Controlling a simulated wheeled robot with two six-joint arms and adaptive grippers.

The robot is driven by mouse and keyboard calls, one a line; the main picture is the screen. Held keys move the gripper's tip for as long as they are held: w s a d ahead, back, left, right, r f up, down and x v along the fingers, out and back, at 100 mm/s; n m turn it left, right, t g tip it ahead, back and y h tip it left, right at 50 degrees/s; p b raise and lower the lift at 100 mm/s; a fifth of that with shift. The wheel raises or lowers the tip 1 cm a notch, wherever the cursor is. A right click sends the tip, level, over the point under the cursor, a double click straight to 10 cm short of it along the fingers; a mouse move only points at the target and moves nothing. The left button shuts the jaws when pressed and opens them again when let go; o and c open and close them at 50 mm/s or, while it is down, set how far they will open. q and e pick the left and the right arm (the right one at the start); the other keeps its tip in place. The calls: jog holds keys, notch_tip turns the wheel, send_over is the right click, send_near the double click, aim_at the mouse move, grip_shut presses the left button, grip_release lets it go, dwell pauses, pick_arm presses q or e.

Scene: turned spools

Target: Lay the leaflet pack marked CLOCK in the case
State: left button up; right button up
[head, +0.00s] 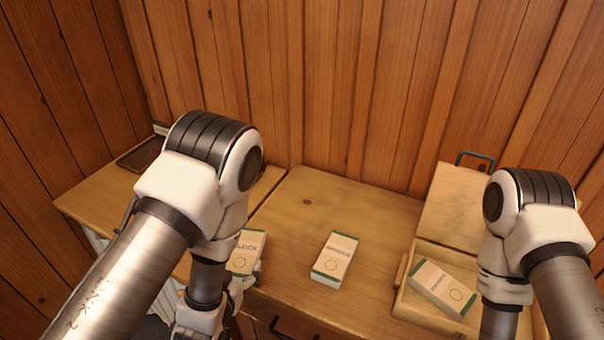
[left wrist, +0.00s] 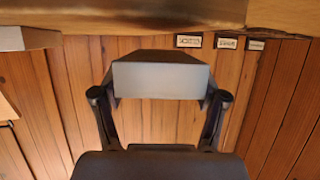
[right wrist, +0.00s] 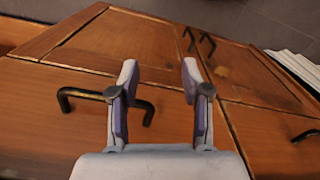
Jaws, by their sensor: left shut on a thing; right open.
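The CLOCK leaflet pack (head: 249,247) is white with a green edge; its lettering is partly covered, showing "LOCK". My left gripper (head: 244,280) is shut on it, at the left of the table's middle. In the left wrist view the pack (left wrist: 160,80) sits between both fingers, its face turned away. The case (head: 418,315) is a pale wooden box at the right with its lid (head: 452,208) raised. One similar pack (head: 443,288) lies slantwise in it. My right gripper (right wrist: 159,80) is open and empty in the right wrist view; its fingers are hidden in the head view.
Another white and green pack (head: 335,258) lies on the table (head: 375,215) between the held pack and the case; its lettering is too small to read. A dark tray (head: 140,155) is at the back left. Dark handles (right wrist: 105,100) show on wooden fronts below my right gripper.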

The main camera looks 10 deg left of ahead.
aim_at(256, 238)
pick_arm(q)
jog(key=d+m+h+b, duration=0.1)
jog(key=b, duration=0.1)
jog(key=s+d+m+h+b, duration=0.1)
jog(key=d+b, duration=0.1)
jog(key=d+m+h+b, duration=0.1)
jog(key=b, duration=0.1)
jog(key=shift+s+d+r+g+h, duration=0.2)
jog(key=shift+s+d+g+h, duration=0.1)
jog(key=shift+s+h, duration=0.1)
jog(key=shift+w+a+r+p, duration=0.15)
jog(key=shift+w+r+p, duration=0.2)
jog(key=shift+w+p, duration=0.2)
jog(key=shift+w+a+r+p, duration=0.15)
jog(key=shift+w+r+p, duration=0.15)
jog(key=shift+w+p, duration=0.2)
jog(key=w+a, duration=0.1)
jog(key=w, duration=0.2)
jog(key=w+p, duration=0.1)
jog(key=w, duration=0.3)
jog(key=w+a+f+p, duration=0.1)
jog(key=w, duration=0.2)
jog(key=shift+w+a+f, duration=0.1)
jog(key=shift+w+a, duration=0.2)
jog(key=shift+a, duration=0.05)
notch_tip(256, 238, down, 3)
jog(key=shift+r+p, duration=0.1)
jog(key=shift+p, duration=0.4)
jog(key=shift+f, duration=0.45)
jog(key=o, duration=1.2)
